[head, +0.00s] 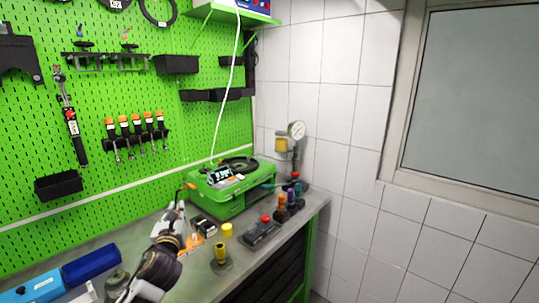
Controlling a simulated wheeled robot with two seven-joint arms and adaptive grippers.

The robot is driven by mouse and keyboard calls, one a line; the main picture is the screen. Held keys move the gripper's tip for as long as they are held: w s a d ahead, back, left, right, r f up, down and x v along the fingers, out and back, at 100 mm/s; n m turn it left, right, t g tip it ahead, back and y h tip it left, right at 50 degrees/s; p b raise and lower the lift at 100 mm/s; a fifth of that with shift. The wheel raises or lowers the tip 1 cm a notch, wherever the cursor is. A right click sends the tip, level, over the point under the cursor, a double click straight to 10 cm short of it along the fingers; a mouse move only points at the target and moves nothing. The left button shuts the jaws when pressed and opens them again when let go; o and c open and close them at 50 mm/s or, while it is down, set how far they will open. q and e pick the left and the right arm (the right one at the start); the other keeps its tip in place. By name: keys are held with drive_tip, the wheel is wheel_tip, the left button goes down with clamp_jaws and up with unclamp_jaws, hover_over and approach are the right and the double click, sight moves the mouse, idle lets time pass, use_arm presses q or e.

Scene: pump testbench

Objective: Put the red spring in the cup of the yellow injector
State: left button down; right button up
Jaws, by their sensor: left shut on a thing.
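My left gripper (180,208) reaches in from the bottom left, over the bench in front of the green case. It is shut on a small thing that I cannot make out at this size. The red spring cannot be told apart for sure. A yellow part in a dark round stand (220,258), which looks like the yellow injector, stands upright to the right of my left arm. Its cup is too small to see into. A separate short yellow cylinder (227,230) stands just behind it. My right gripper is not in view.
The green case (232,198) stands at the back of the grey bench. A dark block with a red knob (264,226) and several coloured injector-like parts (290,200) are at the right. Blue boxes (90,264) lie at the left. An orange piece (191,246) lies by my arm.

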use_arm(q)
drive_tip(key=s+d+f+h, duration=0.1)
drive_tip(key=s+d+f, duration=0.1)
drive_tip(key=f, duration=0.3)
drive_tip(key=s+d+f+m+h, duration=0.1)
drive_tip(key=s+d+f, duration=0.2)
drive_tip(key=s+f, duration=0.2)
drive_tip(key=s+d+f+m+h, duration=0.1)
drive_tip(key=s+d+f, duration=0.1)
drive_tip(key=f, duration=0.4)
drive_tip(key=shift+s+d+f+h, duration=0.15)
drive_tip(key=shift+s+h, duration=0.25)
drive_tip(key=shift+s, duration=0.45)
drive_tip(key=shift+s+f, duration=0.6)
drive_tip(key=shift+f, duration=0.25)
